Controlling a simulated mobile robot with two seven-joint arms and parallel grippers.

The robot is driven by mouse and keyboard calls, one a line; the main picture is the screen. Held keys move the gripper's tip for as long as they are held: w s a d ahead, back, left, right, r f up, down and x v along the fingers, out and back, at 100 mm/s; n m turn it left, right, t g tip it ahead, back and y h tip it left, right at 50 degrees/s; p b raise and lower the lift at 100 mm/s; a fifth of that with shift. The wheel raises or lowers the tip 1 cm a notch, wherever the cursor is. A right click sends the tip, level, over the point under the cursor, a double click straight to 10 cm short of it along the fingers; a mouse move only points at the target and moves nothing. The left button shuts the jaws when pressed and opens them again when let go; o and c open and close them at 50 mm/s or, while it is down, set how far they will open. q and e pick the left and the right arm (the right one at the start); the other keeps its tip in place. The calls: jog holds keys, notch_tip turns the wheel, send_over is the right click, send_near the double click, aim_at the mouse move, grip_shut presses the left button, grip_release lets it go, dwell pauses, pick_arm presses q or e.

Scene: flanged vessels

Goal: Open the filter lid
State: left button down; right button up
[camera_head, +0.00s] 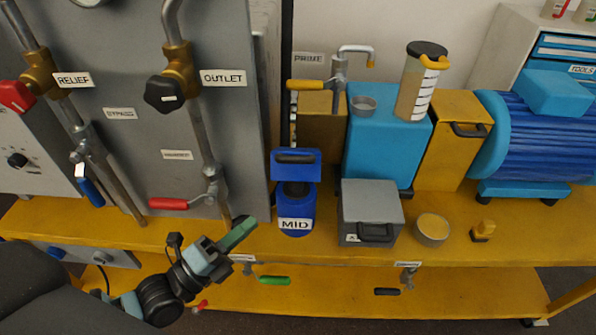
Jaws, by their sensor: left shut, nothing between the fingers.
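A blue canister (294,222) labelled MID stands on the yellow bench, right of the grey panel. A blue plate with a dark handle, apparently its lid (281,171), stands tilted up at the canister's back. The dark top of the canister shows below the plate. My left gripper (240,233) has green fingertips and is shut and empty. It is left of the canister, near the bench's front edge, and appears apart from it. My right gripper is not in view.
A grey box (369,205) with a dark handle stands right of the canister, beside a round yellow-filled dish (432,229). A blue block (378,150) stands behind. The grey panel (130,110) carries pipes, a black OUTLET knob (165,94) and a red-handled valve (168,204).

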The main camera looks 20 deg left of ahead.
pick_arm(q)
jog(key=p, duration=0.1)
send_near(292, 161)
jog(key=w+d, duration=0.4)
jog(key=d, duration=0.1)
jog(key=shift+w+a+r, duration=0.25)
jog(key=shift+w+r, duration=0.1)
jog(key=shift+w, duration=0.25)
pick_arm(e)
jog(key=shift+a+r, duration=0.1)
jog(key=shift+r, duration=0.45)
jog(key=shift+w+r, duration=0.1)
